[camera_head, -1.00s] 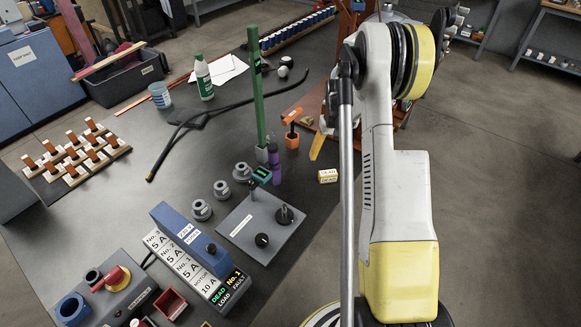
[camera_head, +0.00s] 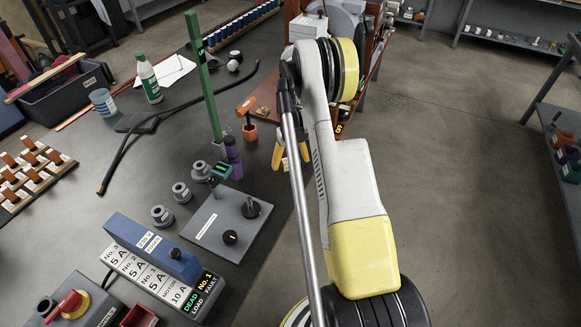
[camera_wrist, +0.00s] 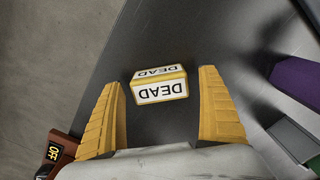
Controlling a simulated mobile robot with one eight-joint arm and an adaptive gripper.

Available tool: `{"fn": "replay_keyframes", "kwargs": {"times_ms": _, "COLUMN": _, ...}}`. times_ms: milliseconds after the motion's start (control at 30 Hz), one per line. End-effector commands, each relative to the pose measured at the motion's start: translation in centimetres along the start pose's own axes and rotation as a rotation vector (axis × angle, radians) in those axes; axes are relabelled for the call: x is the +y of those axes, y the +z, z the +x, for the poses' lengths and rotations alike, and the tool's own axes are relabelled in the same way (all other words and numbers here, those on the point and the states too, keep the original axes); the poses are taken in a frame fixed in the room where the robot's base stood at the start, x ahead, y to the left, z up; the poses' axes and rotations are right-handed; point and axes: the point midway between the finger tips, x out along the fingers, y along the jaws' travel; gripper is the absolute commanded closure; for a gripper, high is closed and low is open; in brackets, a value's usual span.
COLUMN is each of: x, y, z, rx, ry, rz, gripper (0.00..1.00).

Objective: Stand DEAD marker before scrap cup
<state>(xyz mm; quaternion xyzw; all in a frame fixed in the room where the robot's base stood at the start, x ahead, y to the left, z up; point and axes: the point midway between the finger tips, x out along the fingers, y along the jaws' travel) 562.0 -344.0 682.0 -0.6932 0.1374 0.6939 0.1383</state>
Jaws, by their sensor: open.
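The DEAD marker (camera_wrist: 160,88), a small white block with yellow edges and black lettering, rests on the dark bench top. In the wrist view it lies between and just beyond the two yellow fingers of my gripper (camera_wrist: 160,105). Gaps show on both sides, so the fingers are open and not gripping it. In the head view my gripper (camera_head: 291,152) is low at the bench's right edge, and the marker is mostly hidden there. No cup is readable as the scrap cup; a pale blue cup (camera_head: 103,103) stands at the back left and a small orange holder (camera_head: 249,132) near the gripper.
A green post (camera_head: 204,80), a purple cylinder (camera_head: 233,155) and a teal piece (camera_head: 221,171) stand left of my gripper. A grey plate with knobs (camera_head: 212,222) and a blue-topped panel (camera_head: 152,247) lie nearer. A red-brown piece marked OFF (camera_wrist: 55,152) is close by.

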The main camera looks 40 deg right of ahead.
Motion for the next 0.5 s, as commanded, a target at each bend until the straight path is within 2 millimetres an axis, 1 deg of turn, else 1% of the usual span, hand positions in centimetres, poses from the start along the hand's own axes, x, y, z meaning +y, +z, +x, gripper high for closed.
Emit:
{"fn": "replay_keyframes", "kwargs": {"times_ms": 100, "x": 0.0, "y": 0.01, "z": -0.16, "rx": 0.0, "ry": 0.0, "rz": 0.0, "gripper": 0.12}}
{"fn": "replay_keyframes", "kwargs": {"times_ms": 133, "x": 0.0, "y": 0.0, "z": -0.17, "rx": 0.0, "ry": 0.0, "rz": 0.0, "gripper": 0.14}}
{"fn": "replay_keyframes", "kwargs": {"times_ms": 167, "x": 0.0, "y": 0.0, "z": -0.17, "rx": 0.0, "ry": 0.0, "rz": 0.0, "gripper": 0.23}}
{"fn": "replay_keyframes", "kwargs": {"times_ms": 200, "x": -0.01, "y": 0.0, "z": -0.17, "rx": 0.0, "ry": 0.0, "rz": 0.0, "gripper": 0.36}}
{"fn": "replay_keyframes", "kwargs": {"times_ms": 267, "x": 0.0, "y": 0.0, "z": -0.18, "rx": 0.0, "ry": 0.0, "rz": 0.0, "gripper": 0.54}}
{"fn": "replay_keyframes", "kwargs": {"times_ms": 300, "x": 0.0, "y": 0.0, "z": -0.18, "rx": 0.0, "ry": 0.0, "rz": 0.0, "gripper": 0.66}}
{"fn": "replay_keyframes", "kwargs": {"times_ms": 333, "x": 0.0, "y": 0.0, "z": -0.18, "rx": 0.0, "ry": 0.0, "rz": 0.0, "gripper": 0.69}}
{"fn": "replay_keyframes", "kwargs": {"times_ms": 367, "x": 0.0, "y": 0.0, "z": -0.18, "rx": 0.0, "ry": 0.0, "rz": 0.0, "gripper": 0.69}}
{"fn": "replay_keyframes", "kwargs": {"times_ms": 400, "x": 0.0, "y": 0.0, "z": -0.18, "rx": 0.0, "ry": 0.0, "rz": 0.0, "gripper": 0.74}}
{"fn": "replay_keyframes", "kwargs": {"times_ms": 500, "x": 0.0, "y": 0.0, "z": -0.18, "rx": 0.0, "ry": 0.0, "rz": 0.0, "gripper": 0.74}}
